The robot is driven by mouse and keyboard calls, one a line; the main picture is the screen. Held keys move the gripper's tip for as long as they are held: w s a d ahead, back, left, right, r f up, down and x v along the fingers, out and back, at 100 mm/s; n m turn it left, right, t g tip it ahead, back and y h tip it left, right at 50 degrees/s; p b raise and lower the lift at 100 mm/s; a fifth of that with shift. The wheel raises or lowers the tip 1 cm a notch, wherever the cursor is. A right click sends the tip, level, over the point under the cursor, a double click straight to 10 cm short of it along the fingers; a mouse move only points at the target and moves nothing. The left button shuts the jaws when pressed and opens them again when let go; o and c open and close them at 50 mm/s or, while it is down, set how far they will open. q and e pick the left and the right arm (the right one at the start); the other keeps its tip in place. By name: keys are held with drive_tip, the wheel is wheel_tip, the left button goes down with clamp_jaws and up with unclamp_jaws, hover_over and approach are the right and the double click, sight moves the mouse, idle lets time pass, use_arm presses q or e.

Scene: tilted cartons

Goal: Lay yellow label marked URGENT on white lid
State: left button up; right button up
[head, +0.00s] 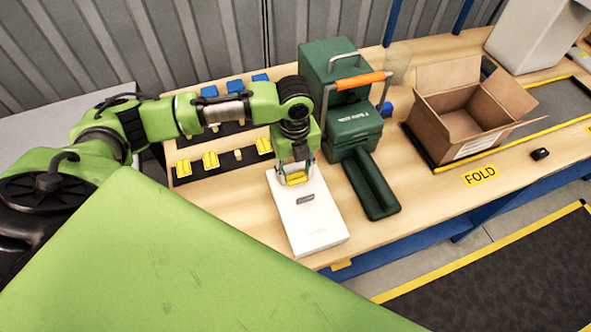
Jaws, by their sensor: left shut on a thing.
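The white lid (312,228) is the top of a flat white box lying on the wooden table, with a small dark mark and faint print on it. My left gripper (296,176) points down over the far end of the lid. It is shut on a yellow label (297,179), whose edge shows between the fingers. The word on the label cannot be read. Whether the label touches the lid cannot be told. My right gripper is not in view.
A dark rack holds yellow pieces (210,160) in front and blue pieces (235,86) behind. A green machine (352,125) with an orange handle (361,80) stands close right of the lid. An open carton (470,112) sits tilted farther right, beyond a FOLD sign (480,176).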

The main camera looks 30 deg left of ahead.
use_arm(q)
drive_tip(key=shift+f, duration=0.3)
idle(0.6)
drive_tip(key=o, duration=0.7)
drive_tip(key=o, duration=0.6)
drive_tip(key=shift+r, duration=0.1)
wheel_tip(320, 180, up, 7)
drive_tip(key=p, duration=0.8)
